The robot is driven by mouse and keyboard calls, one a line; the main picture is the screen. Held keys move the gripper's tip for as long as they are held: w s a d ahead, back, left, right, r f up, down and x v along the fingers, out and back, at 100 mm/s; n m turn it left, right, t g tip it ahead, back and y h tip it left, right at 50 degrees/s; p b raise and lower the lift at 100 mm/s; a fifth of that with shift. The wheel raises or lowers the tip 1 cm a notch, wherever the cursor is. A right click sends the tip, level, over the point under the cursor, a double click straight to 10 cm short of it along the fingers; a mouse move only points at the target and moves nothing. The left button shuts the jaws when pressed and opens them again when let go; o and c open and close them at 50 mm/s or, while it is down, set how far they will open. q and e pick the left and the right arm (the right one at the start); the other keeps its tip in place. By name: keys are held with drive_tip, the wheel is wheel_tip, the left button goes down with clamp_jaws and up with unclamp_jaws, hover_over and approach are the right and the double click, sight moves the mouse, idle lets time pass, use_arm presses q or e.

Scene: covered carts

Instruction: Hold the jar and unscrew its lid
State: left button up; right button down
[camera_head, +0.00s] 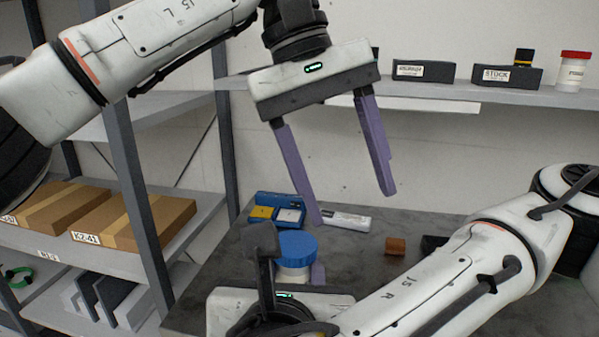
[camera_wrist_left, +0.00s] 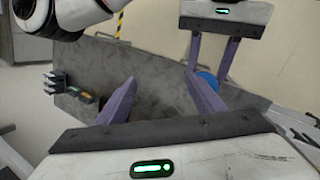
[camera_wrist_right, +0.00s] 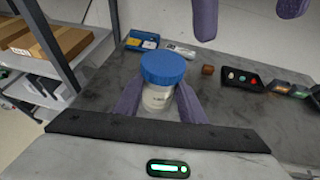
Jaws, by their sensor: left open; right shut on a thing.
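The jar (camera_wrist_right: 158,98) is a pale, labelled container with a blue screw lid (camera_wrist_right: 163,66) on top. It stands upright at the dark grey worktop. My right gripper (camera_wrist_right: 160,100) is shut on the jar body, one purple finger on each side, below the lid. In the head view the jar (camera_head: 292,273) and its lid (camera_head: 297,244) show behind my right wrist, which hides the lower part. My left gripper (camera_head: 353,207) is open and empty, above and to the right of the lid, apart from it. The lid also shows in the left wrist view (camera_wrist_left: 208,81), partly behind fingers.
A blue case (camera_head: 262,212) and a white box (camera_head: 346,221) lie behind the jar. A brown block (camera_head: 395,246) and a dark tray (camera_wrist_right: 240,78) are to the right. Shelving with cardboard boxes (camera_head: 133,222) stands left. A wall shelf (camera_head: 430,91) runs behind.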

sight(298, 242)
use_arm(q)
drive_tip(key=a+y, duration=0.1)
drive_tip(key=w+a+t+y, duration=0.1)
drive_tip(key=a, duration=0.1)
drive_tip(key=a+y, duration=0.1)
drive_tip(key=a, duration=0.1)
drive_tip(key=shift+w+r+t+y, duration=0.1)
drive_tip(key=shift+w+t+y, duration=0.3)
drive_tip(key=shift+a+f, duration=0.2)
wheel_tip(298, 242, down, 8)
drive_tip(key=shift+r, duration=0.25)
drive_tip(key=shift+c, duration=0.5)
drive_tip(key=c, duration=1)
drive_tip(key=o, duration=1.2)
